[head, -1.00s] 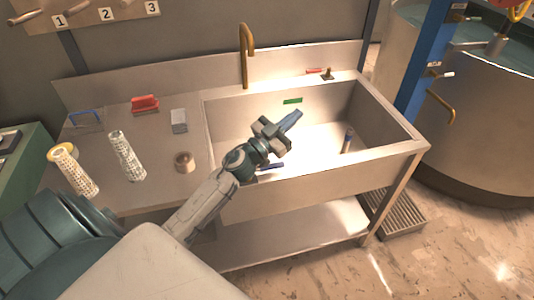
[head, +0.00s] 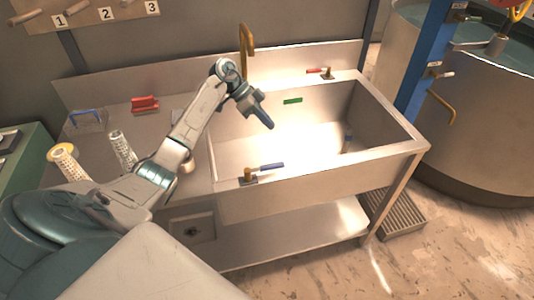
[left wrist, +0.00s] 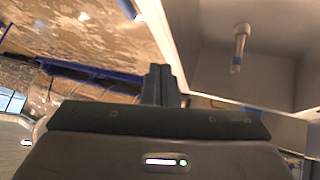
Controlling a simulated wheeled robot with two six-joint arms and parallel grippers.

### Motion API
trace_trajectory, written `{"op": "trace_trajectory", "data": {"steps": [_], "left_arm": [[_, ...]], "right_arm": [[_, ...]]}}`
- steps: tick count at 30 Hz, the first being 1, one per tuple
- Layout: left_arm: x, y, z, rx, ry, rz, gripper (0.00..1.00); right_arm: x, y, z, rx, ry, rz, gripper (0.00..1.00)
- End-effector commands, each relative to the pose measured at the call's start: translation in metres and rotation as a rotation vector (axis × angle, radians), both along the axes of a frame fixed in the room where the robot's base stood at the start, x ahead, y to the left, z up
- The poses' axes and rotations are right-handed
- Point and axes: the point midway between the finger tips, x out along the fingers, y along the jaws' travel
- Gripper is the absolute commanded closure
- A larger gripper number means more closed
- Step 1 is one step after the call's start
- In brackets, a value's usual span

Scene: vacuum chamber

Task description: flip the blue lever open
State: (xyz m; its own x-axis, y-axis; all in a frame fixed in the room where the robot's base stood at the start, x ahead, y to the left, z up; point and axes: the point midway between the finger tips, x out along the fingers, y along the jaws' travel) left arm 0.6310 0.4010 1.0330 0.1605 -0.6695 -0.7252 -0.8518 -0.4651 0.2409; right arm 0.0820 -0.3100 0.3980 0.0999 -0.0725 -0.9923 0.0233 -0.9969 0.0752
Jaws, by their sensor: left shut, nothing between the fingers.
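The blue lever (head: 268,167) sits on the front rim of the steel sink, left of the rim's middle. Its brass base (head: 248,177) is at the left, and its blue handle points right, lying nearly along the rim. My left gripper (head: 267,122) is shut and empty. It is above the sink basin, higher in the picture than the lever and apart from it, fingers pointing down and right. In the left wrist view its dark fingers (left wrist: 160,85) show together; I cannot make out the lever there. My right gripper is not in view.
The sink (head: 385,160) has a tall brass faucet (head: 245,50) behind it and a red lever (head: 318,71) on its back rim. A blue-banded cylinder (left wrist: 238,50) is in the basin. White mesh cylinders (head: 122,150) and a red brush-like item (head: 145,104) are on the left counter.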

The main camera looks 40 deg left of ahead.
Motion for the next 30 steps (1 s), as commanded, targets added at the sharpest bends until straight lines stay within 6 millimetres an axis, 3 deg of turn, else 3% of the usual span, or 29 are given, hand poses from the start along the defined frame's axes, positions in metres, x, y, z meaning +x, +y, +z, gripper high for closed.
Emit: {"op": "trace_trajectory", "data": {"steps": [3, 9, 22, 30], "left_arm": [[-0.01, 0.028, 0.004, 0.074, 0.149, 0.043, 1.0], [-0.021, 0.05, 0.008, 0.132, 0.278, 0.084, 1.0], [-0.022, 0.051, 0.006, 0.137, 0.29, 0.088, 1.0], [-0.023, 0.035, -0.022, 0.137, 0.29, 0.086, 1.0]], "right_arm": [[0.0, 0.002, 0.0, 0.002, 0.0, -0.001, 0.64], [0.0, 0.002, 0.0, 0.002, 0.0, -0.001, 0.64], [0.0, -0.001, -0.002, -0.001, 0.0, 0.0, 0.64], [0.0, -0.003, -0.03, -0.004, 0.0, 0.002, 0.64]]}}
